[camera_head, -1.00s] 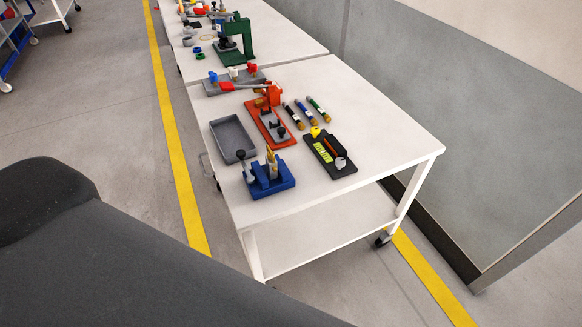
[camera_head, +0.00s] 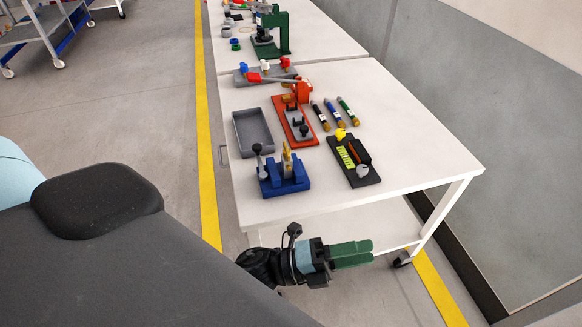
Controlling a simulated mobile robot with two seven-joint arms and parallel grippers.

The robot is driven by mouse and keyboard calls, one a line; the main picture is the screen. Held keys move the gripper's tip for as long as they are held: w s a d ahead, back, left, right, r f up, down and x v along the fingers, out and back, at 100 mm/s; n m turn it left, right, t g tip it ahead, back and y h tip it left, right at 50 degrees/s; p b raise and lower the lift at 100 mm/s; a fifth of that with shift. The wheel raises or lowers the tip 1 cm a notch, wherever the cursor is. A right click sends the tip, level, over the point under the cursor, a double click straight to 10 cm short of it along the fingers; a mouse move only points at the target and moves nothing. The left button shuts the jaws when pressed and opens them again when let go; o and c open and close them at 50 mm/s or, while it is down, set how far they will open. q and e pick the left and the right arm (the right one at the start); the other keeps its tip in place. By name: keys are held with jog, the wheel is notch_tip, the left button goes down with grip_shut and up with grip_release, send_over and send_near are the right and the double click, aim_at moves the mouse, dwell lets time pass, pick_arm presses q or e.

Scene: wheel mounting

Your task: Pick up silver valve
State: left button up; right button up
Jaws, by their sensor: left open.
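I cannot single out a silver valve with certainty. A grey rack (camera_head: 250,80) at the back of the near table carries small parts with blue, white and red tops, too small to tell apart. A small light-grey part (camera_head: 362,171) sits on the front end of a black plate (camera_head: 371,181). My left gripper (camera_head: 366,253) with green fingers is low in front of the table's near edge, pointing right. It is open, seen side-on, with nothing visible in it, and apart from everything on the table. My right gripper is out of view.
The white table (camera_head: 420,160) holds an empty grey tray (camera_head: 253,132), a blue fixture (camera_head: 285,187), an orange-red press (camera_head: 296,130) and several pen-like tools (camera_head: 334,115). Its front right top is clear. A green press (camera_head: 280,35) stands on the table behind.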

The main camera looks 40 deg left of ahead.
pick_arm(q)
jog(key=d+r+m+g+h+b, duration=0.1)
jog(key=d+m+g+h, duration=0.25)
jog(key=m+g, duration=0.65)
jog(key=m+y+b, duration=0.6)
jog(key=m+y, duration=1.7)
jog(key=y, duration=0.1)
send_near(288, 153)
jog(key=x, duration=0.5)
jog(key=shift+w+a+f+h, duration=0.15)
jog(key=shift+w+f+h, duration=0.1)
jog(key=shift+f, duration=0.35)
jog(key=shift+w+a+f+h, duration=0.15)
jog(key=shift+w+f, duration=0.15)
jog(key=shift+f, duration=0.25)
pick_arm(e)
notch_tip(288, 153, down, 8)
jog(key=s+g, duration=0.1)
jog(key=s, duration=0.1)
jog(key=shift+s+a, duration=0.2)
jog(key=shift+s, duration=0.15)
pick_arm(q)
jog(key=x, duration=0.5)
jog(key=shift+s+a, duration=0.2)
jog(key=shift+a, duration=0.05)
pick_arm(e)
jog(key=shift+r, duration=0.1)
